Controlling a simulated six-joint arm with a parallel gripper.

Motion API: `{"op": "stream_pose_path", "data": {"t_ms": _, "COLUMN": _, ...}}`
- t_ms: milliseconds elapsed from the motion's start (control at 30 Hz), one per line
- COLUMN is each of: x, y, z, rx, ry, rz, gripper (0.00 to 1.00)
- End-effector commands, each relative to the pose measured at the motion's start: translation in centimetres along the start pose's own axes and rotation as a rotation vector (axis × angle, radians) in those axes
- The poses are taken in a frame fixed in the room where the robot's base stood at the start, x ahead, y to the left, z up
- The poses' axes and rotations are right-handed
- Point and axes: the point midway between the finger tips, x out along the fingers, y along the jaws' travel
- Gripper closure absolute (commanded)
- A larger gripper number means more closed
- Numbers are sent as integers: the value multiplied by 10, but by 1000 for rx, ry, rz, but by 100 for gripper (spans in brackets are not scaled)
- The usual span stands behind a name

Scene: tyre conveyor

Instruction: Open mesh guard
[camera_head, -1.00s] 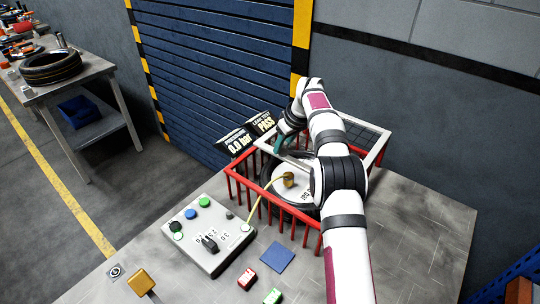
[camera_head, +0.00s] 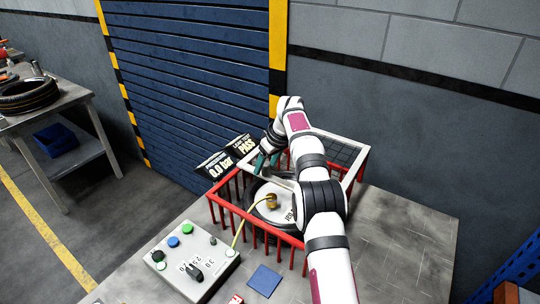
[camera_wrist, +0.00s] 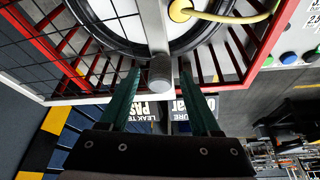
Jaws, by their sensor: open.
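The mesh guard (camera_head: 357,163), a pale frame with dark wire mesh, lies over the right part of the red cage (camera_head: 228,213). Its mesh also shows at the left of the wrist view (camera_wrist: 35,45). My gripper (camera_head: 264,162) is at the back left of the cage, with its teal fingers partly hidden by my arm. In the wrist view my gripper (camera_wrist: 160,70) is open, with a grey round-ended handle (camera_wrist: 161,76) between its fingertips. A gap shows on each side of it. A tyre with a pale wheel (camera_head: 268,208) lies inside the cage.
Two display signs reading 0.0 bar (camera_head: 214,168) and PASS (camera_head: 243,147) stand close behind my gripper. A yellow hose (camera_head: 241,226) runs from the wheel to the control box (camera_head: 190,262). A blue pad (camera_head: 264,280) lies in front. The bench top at right is clear.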

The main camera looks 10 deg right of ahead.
Motion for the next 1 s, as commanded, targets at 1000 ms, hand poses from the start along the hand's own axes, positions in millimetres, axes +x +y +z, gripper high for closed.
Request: {"op": "stream_pose_path", "data": {"t_ms": 1000, "x": -146, "y": -4, "z": 3, "rx": -32, "ry": -29, "rz": 16, "gripper": 52}}
